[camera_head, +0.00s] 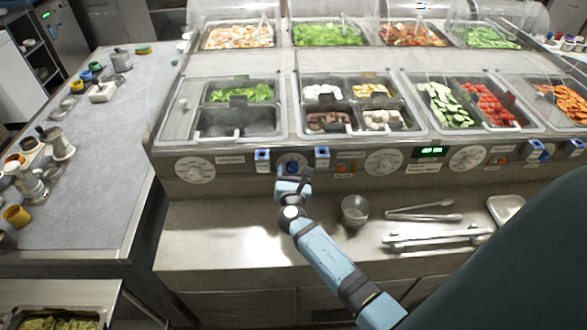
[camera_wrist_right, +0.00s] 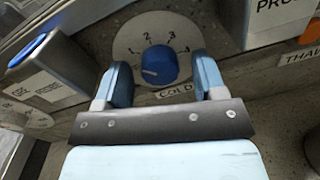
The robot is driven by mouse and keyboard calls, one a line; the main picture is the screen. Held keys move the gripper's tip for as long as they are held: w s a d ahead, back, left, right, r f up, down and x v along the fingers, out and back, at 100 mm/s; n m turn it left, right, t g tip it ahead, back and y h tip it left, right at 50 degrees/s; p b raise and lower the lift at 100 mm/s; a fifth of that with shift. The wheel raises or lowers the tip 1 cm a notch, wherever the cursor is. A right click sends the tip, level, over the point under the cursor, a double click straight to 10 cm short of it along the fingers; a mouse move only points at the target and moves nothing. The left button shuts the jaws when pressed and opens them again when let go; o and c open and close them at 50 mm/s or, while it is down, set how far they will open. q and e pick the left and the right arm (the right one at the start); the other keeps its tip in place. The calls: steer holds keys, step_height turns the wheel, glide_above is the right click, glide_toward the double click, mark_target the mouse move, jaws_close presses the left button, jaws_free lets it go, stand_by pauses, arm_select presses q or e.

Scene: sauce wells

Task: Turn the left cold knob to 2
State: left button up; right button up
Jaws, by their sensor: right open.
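The left cold knob is blue and round, on a white dial marked with numbers and "COLD" in the right wrist view (camera_wrist_right: 159,64). A white mark on the knob points left, near the low end of the scale; the exact setting is hard to read. In the head view the knob (camera_head: 291,167) sits on the counter's front panel, partly behind my gripper. My right gripper (camera_head: 293,177) is open in front of it. In the right wrist view its fingers (camera_wrist_right: 162,75) stand to either side of the knob, with gaps showing. My left gripper is out of view.
Blue-topped boxes (camera_head: 262,155) and (camera_head: 322,153) flank the dial on the panel. An orange knob (camera_head: 344,167) and a white dial (camera_head: 384,162) are to the right.

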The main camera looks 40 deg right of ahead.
steer(key=c, duration=0.9)
steer(key=m+b, duration=0.3)
steer(key=shift+f, duration=0.1)
steer(key=m+b, duration=0.3)
steer(key=shift+m+y, duration=0.3)
steer(key=shift+m, duration=0.1)
steer(key=shift+m+b, duration=0.55)
steer(key=shift+m, duration=0.35)
steer(key=shift+r, duration=0.2)
